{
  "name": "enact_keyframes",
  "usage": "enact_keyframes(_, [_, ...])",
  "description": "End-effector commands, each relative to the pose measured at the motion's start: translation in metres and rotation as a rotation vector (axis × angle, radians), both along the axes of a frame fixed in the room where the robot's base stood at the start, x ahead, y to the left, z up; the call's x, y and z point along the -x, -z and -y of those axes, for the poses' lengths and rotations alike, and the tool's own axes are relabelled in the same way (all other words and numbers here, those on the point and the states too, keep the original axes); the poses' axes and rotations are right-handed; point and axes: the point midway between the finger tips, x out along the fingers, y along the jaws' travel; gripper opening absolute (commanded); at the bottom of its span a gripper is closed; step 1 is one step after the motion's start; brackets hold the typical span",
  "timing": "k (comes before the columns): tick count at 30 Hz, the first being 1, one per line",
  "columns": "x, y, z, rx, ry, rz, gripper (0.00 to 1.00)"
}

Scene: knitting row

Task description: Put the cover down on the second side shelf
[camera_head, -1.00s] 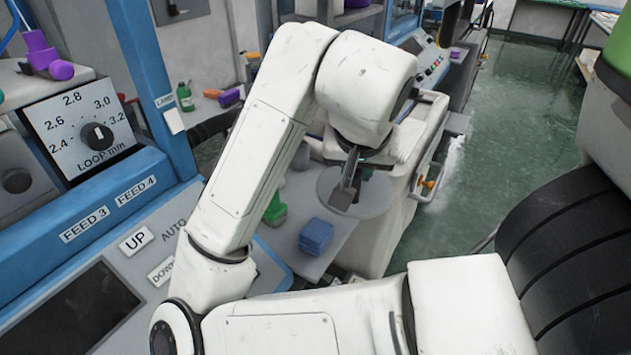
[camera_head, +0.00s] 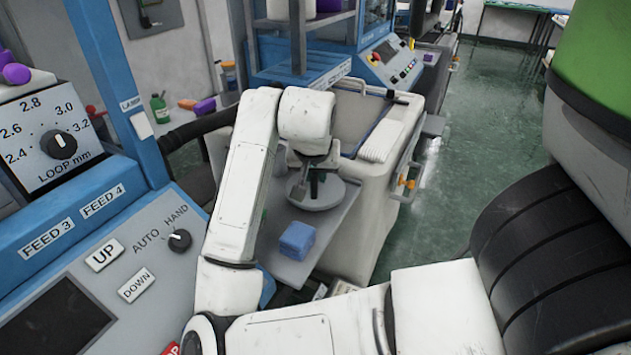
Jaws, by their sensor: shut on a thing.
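The cover (camera_head: 332,196) is a round grey disc with a shallow rim. My gripper (camera_head: 308,188) reaches down to its top near the middle and is shut on it; the fingertips are small and partly hidden. The cover is roughly level over the far part of a flat grey side shelf (camera_head: 327,240). I cannot tell whether it touches the shelf. My arm hides the shelf's left part.
A folded blue stack (camera_head: 296,240) lies on the near part of the shelf. Green floor (camera_head: 480,110) is open to the right.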

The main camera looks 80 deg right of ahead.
Motion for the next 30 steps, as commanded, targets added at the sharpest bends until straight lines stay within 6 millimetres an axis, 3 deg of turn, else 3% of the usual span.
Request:
enact_keyframes(4, [0.0, 0.02, -0.001, 0.001, -0.001, -0.002, 0.0])
enact_keyframes(15, [0.001, 0.024, -0.001, 0.002, 0.0, -0.001, 0.0])
enact_keyframes(16, [0.001, 0.025, -0.001, 0.001, 0.0, -0.001, 0.22])
enact_keyframes(21, [0.001, 0.024, -0.001, 0.001, 0.0, -0.001, 0.38])
enact_keyframes(24, [0.001, 0.024, -0.001, 0.001, 0.0, -0.001, 0.46])
enact_keyframes(30, [0.001, 0.023, -0.001, 0.001, 0.0, -0.001, 0.46])
